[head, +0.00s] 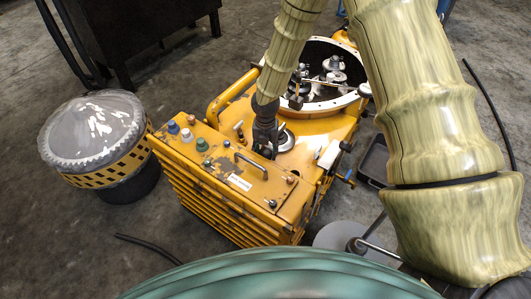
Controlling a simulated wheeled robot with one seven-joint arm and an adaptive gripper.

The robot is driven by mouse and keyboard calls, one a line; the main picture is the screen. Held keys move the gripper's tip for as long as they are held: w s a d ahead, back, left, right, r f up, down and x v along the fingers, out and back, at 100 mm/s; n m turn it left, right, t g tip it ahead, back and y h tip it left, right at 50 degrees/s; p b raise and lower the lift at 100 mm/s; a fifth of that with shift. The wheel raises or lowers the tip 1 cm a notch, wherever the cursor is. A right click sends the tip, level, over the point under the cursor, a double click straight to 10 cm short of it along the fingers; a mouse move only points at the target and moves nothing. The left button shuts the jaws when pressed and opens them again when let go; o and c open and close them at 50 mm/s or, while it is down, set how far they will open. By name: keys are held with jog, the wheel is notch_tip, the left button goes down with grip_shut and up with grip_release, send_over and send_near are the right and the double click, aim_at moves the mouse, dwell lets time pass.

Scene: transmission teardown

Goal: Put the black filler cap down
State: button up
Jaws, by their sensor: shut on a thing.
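My gripper (266,150) reaches down over the top of the yellow transmission housing (318,137), beside the raised metal handle on the yellow box part. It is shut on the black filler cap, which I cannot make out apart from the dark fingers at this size. A round grey fitting (287,138) on the housing top is just right of the fingers and partly hidden by them. I cannot tell whether the cap touches the surface below.
Coloured caps (187,135) and a metal handle (252,163) rise from the yellow box. The open gear housing (340,78) is behind. A grey-lidded drum (95,130) stands left, a dark tray (374,160) lies right, and a black hose (148,248) is on the floor.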

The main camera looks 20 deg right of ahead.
aim_at(266, 151)
jog(key=shift+f, duration=0.65)
jog(key=o, duration=1.2)
jog(key=shift+o, duration=0.2)
notch_tip(266, 151, up, 12)
jog(key=p, duration=0.2)
jog(key=shift+p, duration=0.4)
